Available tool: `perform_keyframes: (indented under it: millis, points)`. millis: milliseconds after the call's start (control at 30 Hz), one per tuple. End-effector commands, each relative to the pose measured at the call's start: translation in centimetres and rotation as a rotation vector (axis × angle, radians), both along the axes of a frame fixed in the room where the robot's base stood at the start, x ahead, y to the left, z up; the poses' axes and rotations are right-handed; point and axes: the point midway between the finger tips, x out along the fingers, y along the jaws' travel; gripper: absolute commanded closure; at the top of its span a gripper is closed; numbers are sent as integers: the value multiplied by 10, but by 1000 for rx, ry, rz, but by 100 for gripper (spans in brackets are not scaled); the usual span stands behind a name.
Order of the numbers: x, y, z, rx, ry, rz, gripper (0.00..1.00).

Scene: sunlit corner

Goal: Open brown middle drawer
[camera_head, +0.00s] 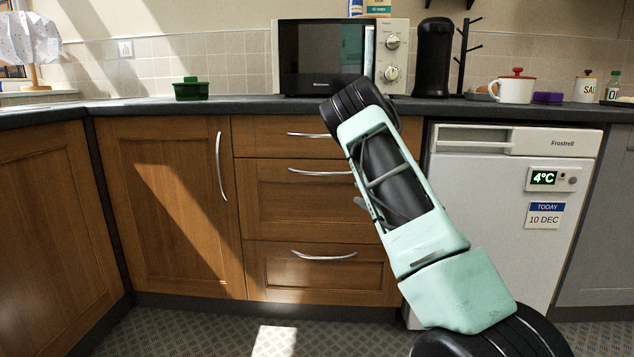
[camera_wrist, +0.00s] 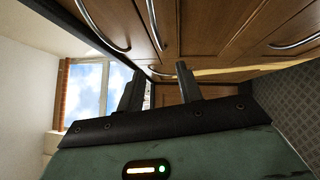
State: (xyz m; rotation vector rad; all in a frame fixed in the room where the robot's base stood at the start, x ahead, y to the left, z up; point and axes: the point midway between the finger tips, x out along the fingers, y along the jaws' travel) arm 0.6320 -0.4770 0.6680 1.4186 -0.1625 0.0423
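The brown middle drawer (camera_head: 290,205) is the tall wooden front in the stack of three, left of the fridge in the head view. It looks shut, flush with its neighbours. Its curved metal handle (camera_head: 320,172) runs level near its top edge; my arm covers the drawer's right side. The wrist view is turned sideways, with curved handles along its top; the second from the left appears to be the middle one (camera_wrist: 152,25). My gripper (camera_wrist: 160,88) is open and empty, its two dark fingers apart, clear of the handles.
The top drawer (camera_head: 265,137) and bottom drawer (camera_head: 275,275) are shut. A cupboard door (camera_head: 165,200) with an upright handle stands left. A white fridge (camera_head: 490,230) stands right. The dark worktop (camera_head: 240,105) overhangs above, bearing a microwave (camera_head: 318,60) and green pot (camera_head: 190,90).

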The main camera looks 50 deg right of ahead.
Motion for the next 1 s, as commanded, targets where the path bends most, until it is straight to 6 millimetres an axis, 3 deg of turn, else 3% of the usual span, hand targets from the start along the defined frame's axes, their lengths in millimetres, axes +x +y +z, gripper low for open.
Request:
perform_keyframes:
  millis: [700,1000]
  points:
    - [135,-7,18,2,-3,3,64]
    - [166,-10,23,4,-1,1,64]
